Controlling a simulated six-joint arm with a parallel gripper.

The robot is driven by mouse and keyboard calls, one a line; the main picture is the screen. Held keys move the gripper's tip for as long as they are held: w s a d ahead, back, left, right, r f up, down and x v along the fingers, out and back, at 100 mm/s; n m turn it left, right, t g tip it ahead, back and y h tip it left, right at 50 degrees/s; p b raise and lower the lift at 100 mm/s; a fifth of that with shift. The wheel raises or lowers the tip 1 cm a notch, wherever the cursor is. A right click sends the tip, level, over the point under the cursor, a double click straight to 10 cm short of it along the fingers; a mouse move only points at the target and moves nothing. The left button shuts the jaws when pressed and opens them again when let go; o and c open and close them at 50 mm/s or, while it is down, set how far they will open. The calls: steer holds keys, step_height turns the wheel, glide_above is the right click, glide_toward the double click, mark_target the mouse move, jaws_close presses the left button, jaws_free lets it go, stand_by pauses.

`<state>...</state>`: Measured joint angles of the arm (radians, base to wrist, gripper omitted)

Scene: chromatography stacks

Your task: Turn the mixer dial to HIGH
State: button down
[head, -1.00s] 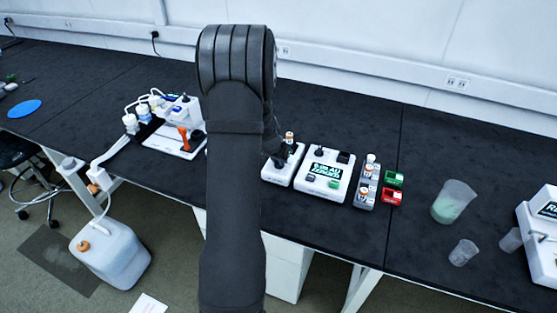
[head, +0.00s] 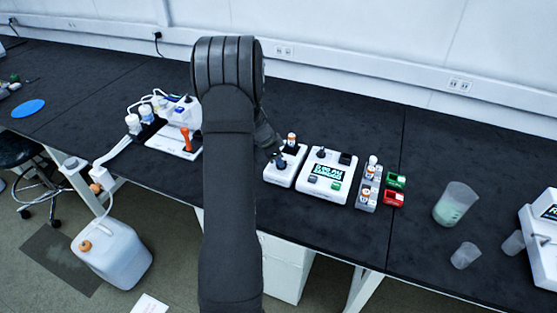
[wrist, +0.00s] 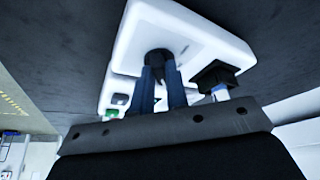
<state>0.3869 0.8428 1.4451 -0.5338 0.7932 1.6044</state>
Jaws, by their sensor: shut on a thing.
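The mixer dial is a black knob on a small white unit (head: 284,176) in the head view. In the wrist view the dial (wrist: 157,58) stands on the unit's white top. My gripper (wrist: 162,72) has its two blue fingers on either side of the dial and is shut on it. The dial's markings and pointer cannot be read in either view.
A larger white box (head: 342,160) with a display, knob and buttons stands right of the unit. A vial (head: 291,139) stands at the unit's back. A vial rack (head: 367,196), green and red blocks and beakers (head: 455,203) are further right. Bare bench lies behind.

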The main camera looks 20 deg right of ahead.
steer(key=shift+a+m, duration=0.1)
steer(key=shift+m, duration=0.2)
steer(key=c, duration=1.4)
jaws_free()
steer(key=shift+c, duration=0.2)
steer(key=shift+r, duration=0.1)
steer(key=v, duration=1.7)
steer(key=shift+w, duration=0.2)
steer(key=shift+r, duration=0.1)
steer(key=x, duration=1.7)
steer(key=shift+s+f, duration=0.2)
steer(key=shift+f, duration=0.05)
